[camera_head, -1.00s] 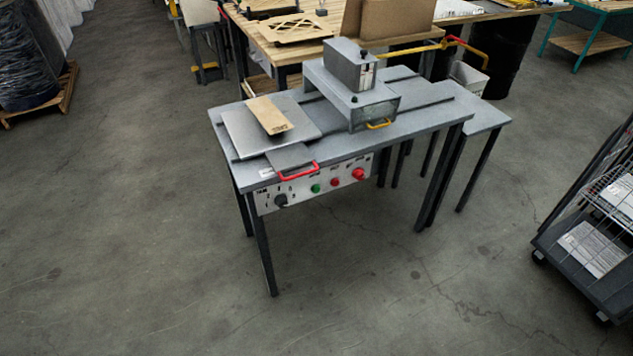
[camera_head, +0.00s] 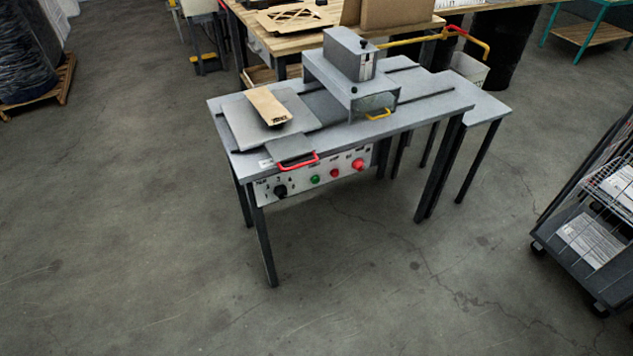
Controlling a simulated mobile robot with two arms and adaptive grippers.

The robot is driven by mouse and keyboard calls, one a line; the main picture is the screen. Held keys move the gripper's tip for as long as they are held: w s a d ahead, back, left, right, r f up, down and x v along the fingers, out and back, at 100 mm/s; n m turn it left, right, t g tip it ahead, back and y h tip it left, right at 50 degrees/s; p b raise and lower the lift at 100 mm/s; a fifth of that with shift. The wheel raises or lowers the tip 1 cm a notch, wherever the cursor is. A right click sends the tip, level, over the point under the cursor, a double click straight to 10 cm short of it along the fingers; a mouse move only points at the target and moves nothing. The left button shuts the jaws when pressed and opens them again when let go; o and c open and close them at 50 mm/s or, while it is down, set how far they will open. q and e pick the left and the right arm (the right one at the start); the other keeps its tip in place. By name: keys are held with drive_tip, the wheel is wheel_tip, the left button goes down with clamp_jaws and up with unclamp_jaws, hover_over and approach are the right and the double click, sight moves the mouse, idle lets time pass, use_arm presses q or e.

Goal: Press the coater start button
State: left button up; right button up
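The coater is a grey metal table (camera_head: 420,118) with a box-shaped head (camera_head: 350,72) on top. Its white control panel (camera_head: 347,171) hangs under the front left edge. The panel has a black rotary knob (camera_head: 281,191), a green button (camera_head: 315,179), a small red button (camera_head: 334,173) and a larger red knob (camera_head: 358,164). The labels are too small to read. A flat plate with a red handle (camera_head: 298,161) sits above the panel and carries a tan board (camera_head: 268,105). Neither of my grippers shows.
A wooden workbench (camera_head: 275,43) stands behind the coater. A wire-sided cart (camera_head: 590,225) is at the right. A wrapped drum on a pallet (camera_head: 40,90) is at the far left. The floor (camera_head: 330,285) in front of the coater is clear.

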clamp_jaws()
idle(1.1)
